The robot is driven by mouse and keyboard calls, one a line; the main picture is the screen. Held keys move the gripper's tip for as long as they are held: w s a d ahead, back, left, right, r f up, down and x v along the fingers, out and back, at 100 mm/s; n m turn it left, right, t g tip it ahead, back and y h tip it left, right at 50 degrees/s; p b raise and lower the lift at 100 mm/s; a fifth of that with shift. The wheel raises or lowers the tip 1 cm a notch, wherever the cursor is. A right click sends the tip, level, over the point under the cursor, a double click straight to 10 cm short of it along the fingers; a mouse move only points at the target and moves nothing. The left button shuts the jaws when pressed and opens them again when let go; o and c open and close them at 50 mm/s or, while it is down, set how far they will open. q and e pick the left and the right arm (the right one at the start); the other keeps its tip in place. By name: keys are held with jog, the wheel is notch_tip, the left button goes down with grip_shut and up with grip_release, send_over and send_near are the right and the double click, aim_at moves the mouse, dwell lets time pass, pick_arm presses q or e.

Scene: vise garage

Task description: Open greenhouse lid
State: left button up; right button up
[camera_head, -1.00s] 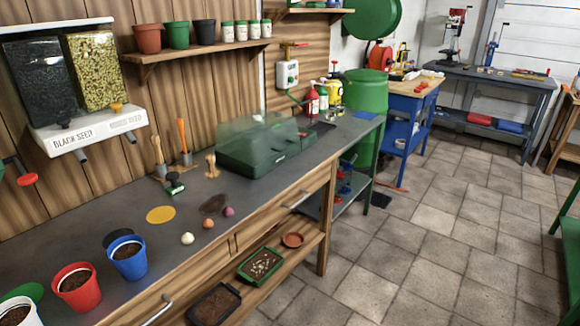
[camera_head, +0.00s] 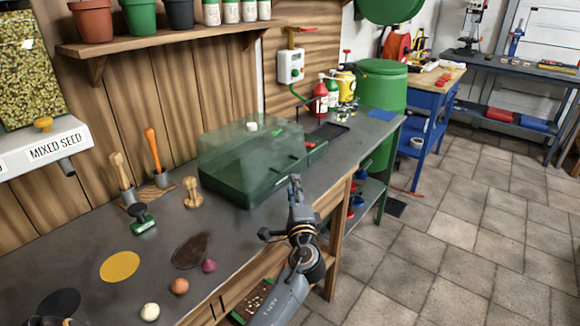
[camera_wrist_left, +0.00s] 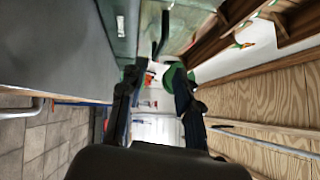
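The greenhouse sits on the workbench in the head view, with a dark green base (camera_head: 240,187) and a clear, greenish lid (camera_head: 225,150). The lid is down on the base, with a white knob on top (camera_head: 251,127). My left gripper (camera_head: 281,209) is at the bench's front edge, just in front of the greenhouse's front right side, apparently not touching it. In the left wrist view its two fingers (camera_wrist_left: 154,85) are spread with nothing between them. Part of a clear green surface, apparently the greenhouse, shows at the top of that view (camera_wrist_left: 119,30). My right gripper is not in view.
A shelf with pots (camera_head: 170,45) hangs above.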

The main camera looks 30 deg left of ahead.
aim_at(290, 167)
pick_arm(q)
jog(key=b+x, duration=0.1)
jog(key=x, duration=0.8)
jog(key=shift+w+a, duration=0.2)
jog(key=shift+a, duration=0.05)
grip_shut()
